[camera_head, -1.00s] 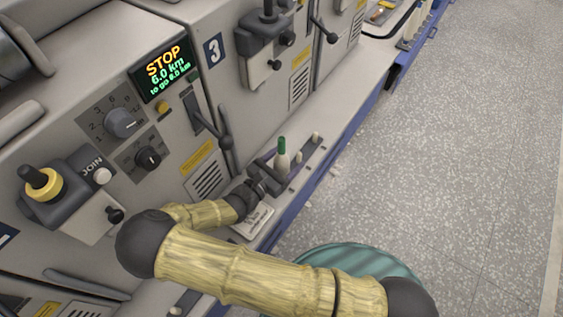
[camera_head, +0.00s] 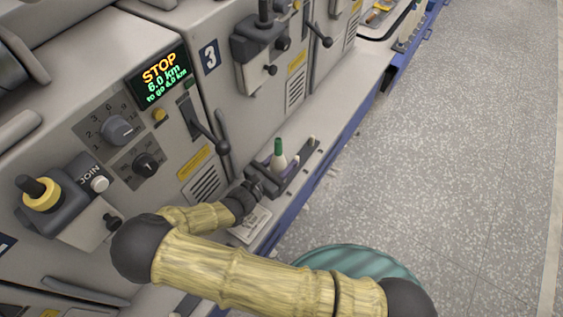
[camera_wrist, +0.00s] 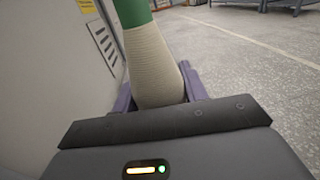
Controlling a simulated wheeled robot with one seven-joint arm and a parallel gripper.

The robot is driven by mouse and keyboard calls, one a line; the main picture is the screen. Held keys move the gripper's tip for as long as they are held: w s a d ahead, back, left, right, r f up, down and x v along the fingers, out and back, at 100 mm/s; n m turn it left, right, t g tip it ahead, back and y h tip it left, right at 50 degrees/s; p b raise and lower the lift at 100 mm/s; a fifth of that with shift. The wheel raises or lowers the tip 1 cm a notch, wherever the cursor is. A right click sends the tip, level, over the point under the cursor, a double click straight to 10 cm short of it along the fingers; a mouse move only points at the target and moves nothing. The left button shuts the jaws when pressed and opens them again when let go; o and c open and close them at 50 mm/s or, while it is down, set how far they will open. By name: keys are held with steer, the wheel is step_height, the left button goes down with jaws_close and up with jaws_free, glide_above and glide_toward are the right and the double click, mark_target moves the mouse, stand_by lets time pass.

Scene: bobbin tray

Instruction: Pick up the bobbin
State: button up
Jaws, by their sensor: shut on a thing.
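The bobbin (camera_head: 279,158), cream yarn with a green top, stands upright at the tray on the machine's front ledge. My gripper (camera_head: 276,171) is around its lower part and shut on it. In the wrist view the bobbin (camera_wrist: 152,62) rises between the two purple fingers of my gripper (camera_wrist: 158,92), leaning slightly left. Its lower end is hidden behind the dark gripper body, and the tip of its green top is cut off. I cannot tell whether its base touches the tray (camera_head: 302,167).
A short pale peg (camera_head: 311,141) stands behind the bobbin on the tray. The grey machine front with a black lever (camera_head: 208,128) and a STOP display (camera_head: 160,76) is close on the left. A teal ribbed round object (camera_head: 365,262) stands below. The speckled floor (camera_head: 480,150) at right is clear.

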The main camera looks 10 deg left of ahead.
mark_target(276, 150)
step_height(276, 150, up, 9)
steer(key=p, duration=0.3)
steer(key=shift+s, duration=0.15)
steer(key=w+d+r, duration=0.2)
steer(key=w+d, duration=0.8)
steer(key=d, duration=0.4)
steer(key=w+d+f+n+y, duration=0.1)
steer(key=d+f+y, duration=0.1)
steer(key=d, duration=0.3)
steer(key=w+d+f+n+t+y, duration=0.1)
steer(key=w+d, duration=0.1)
steer(key=d, duration=0.4)
steer(key=shift+f+n+t+y, duration=0.3)
steer(key=shift+f+y, duration=0.05)
steer(key=shift+y, duration=0.05)
steer(key=shift+w, duration=0.1)
